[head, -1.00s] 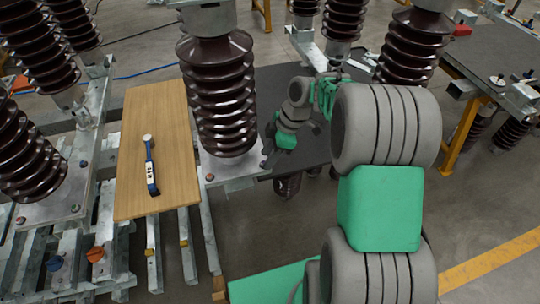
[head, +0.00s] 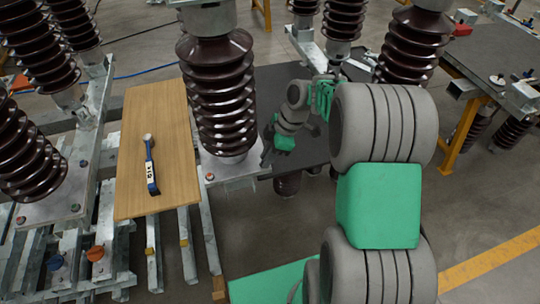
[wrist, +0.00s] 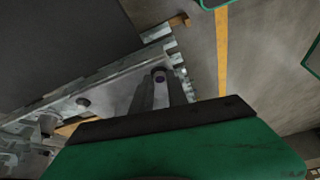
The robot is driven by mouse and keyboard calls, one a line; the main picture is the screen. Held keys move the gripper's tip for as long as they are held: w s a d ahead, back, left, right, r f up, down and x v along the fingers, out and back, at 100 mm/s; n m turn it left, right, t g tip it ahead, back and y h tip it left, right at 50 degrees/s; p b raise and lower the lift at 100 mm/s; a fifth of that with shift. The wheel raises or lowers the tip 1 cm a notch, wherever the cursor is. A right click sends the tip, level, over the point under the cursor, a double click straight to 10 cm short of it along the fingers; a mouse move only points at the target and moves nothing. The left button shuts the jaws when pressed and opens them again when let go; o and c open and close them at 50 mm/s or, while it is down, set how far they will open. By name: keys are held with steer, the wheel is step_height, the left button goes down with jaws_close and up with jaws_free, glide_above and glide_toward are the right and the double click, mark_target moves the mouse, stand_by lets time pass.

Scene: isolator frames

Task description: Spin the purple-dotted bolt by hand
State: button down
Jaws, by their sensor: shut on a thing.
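The purple-dotted bolt (wrist: 160,77) shows in the wrist view as a dark round head with a small purple mark, between the tips of my two grey fingers. My gripper (wrist: 161,86) is shut on it, above a grey metal frame. In the head view my gripper (head: 266,157) is small, just right of the middle brown insulator's foot. The bolt cannot be made out there.
The ribbed brown insulator (head: 218,95) stands close left of my gripper. A dark tabletop (head: 305,75) lies behind my arm. Another bolt head (wrist: 83,102) is on the frame.

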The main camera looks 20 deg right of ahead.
steer(key=shift+d, duration=0.25)
steer(key=shift+a, duration=0.1)
steer(key=shift+s+a+m+t+b, duration=0.15)
steer(key=shift+m+t+b, duration=0.15)
steer(key=shift+m, duration=0.35)
steer(key=shift+a+m+t+b, duration=0.2)
steer(key=shift+m+b, duration=0.15)
steer(key=shift+m, duration=0.3)
steer(key=m+t+h+b, duration=0.1)
steer(key=m, duration=0.2)
steer(key=shift+s, duration=0.1)
steer(key=m, duration=0.2)
steer(key=m+t+h+b, duration=0.1)
steer(key=m, duration=0.1)
steer(key=shift+s+a, duration=0.1)
steer(key=shift+a, duration=0.1)
steer(key=m, duration=0.1)
steer(key=m+h+b, duration=0.1)
steer(key=m, duration=0.1)
steer(key=m+h, duration=0.1)
steer(key=m, duration=0.1)
steer(key=shift+a+r+t, duration=0.1)
steer(key=shift+a+t, duration=0.2)
steer(key=shift+t, duration=0.1)
steer(key=shift+m+h+b, duration=0.6)
steer(key=shift+m+h, duration=0.2)
steer(key=shift+m, duration=1.4)
